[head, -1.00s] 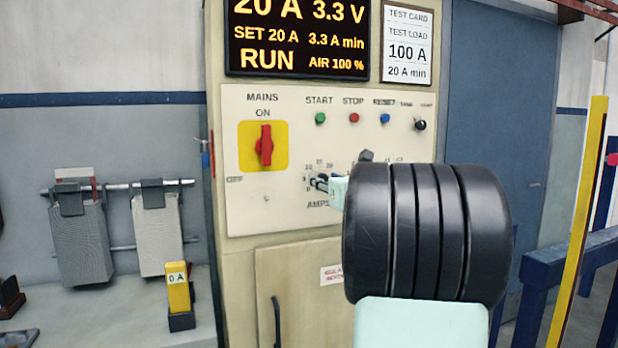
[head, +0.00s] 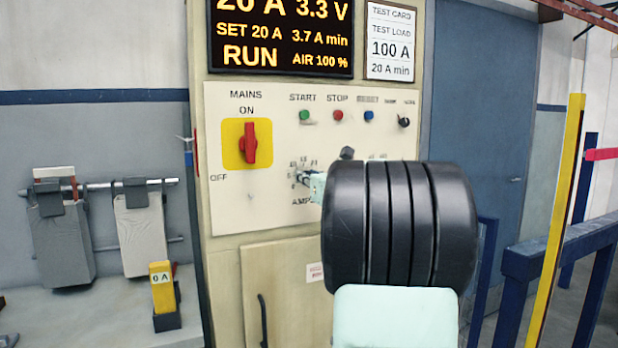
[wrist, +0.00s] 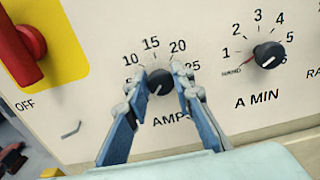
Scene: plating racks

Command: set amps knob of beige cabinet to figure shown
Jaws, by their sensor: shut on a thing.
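The beige cabinet (head: 225,225) carries the black AMPS knob (wrist: 160,82), with a printed scale whose figures 10 to 25 show in the wrist view. My gripper (wrist: 160,79) is shut on this knob, one finger on each side. A small pale mark shows on the knob; its exact reading is unclear. In the head view my gripper (head: 307,181) is at the knob, partly hidden by my arm. The display (head: 281,35) reads 20 A, 3.3 V, SET 20 A, 3.7 A min, RUN, AIR 100 %. The test card (head: 391,42) reads TEST LOAD 100 A, 20 A min.
The red MAINS switch (head: 250,143) is upright at ON, left of the knob. The A MIN knob (wrist: 268,55) is to the right. Start, stop and other buttons lie above. A yellow post (head: 560,220) and blue rails (head: 570,245) stand at the right.

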